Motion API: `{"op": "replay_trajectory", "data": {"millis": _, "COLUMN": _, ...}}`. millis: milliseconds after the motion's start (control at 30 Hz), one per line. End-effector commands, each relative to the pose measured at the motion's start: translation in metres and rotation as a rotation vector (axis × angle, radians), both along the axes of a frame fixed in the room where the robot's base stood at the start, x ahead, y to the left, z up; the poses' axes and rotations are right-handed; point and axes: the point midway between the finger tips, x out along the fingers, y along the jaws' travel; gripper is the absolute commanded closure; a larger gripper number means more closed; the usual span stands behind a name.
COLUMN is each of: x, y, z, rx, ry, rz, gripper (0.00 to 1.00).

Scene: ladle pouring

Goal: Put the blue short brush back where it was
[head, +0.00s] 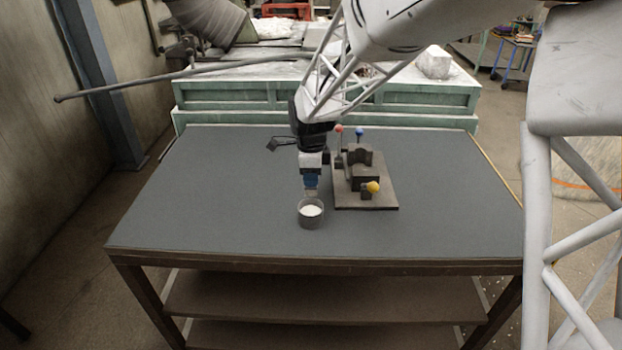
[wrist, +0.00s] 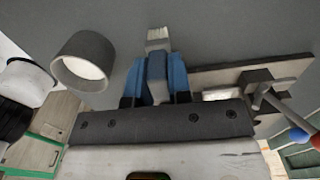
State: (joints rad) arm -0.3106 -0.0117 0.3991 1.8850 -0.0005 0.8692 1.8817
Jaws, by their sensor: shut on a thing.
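My gripper (head: 311,182), with blue showing at its fingers, points down near the middle of the table. In the wrist view my gripper (wrist: 160,82) is shut on a short brush (wrist: 158,38), whose pale bristle end sticks out past the blue parts. I cannot tell whether the blue belongs to the brush or the fingers. The brush's pale end (head: 311,193) appears just behind the rim of a grey cup with white contents. A dark tool holder (head: 384,201) stands to the right of the gripper on a flat base. One blue ball (head: 359,132) stands upright at its back.
The grey cup (head: 310,222) stands in front of the gripper; it also shows in the wrist view (wrist: 95,46). A red ball (head: 338,129) and a yellow ball (head: 373,187) are at the holder. A small dark object (head: 285,144) lies behind left. The table's left side (head: 200,200) is clear.

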Motion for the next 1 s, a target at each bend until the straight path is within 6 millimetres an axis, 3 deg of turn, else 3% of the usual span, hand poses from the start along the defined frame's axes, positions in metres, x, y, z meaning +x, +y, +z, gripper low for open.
{"op": "replay_trajectory", "data": {"millis": 567, "x": 0.0, "y": 0.0, "z": -0.0114, "rx": 0.0, "ry": 0.0, "rz": 0.0, "gripper": 1.0}}
{"op": "replay_trajectory", "data": {"millis": 600, "x": 0.0, "y": 0.0, "z": -0.011, "rx": 0.0, "ry": 0.0, "rz": 0.0, "gripper": 0.75}}
{"op": "replay_trajectory", "data": {"millis": 733, "x": -0.0001, "y": 0.0, "z": -0.0109, "rx": 0.0, "ry": 0.0, "rz": 0.0, "gripper": 0.56}}
{"op": "replay_trajectory", "data": {"millis": 1000, "x": -0.0001, "y": -0.0001, "z": -0.0107, "rx": 0.0, "ry": 0.0, "rz": 0.0, "gripper": 0.56}}
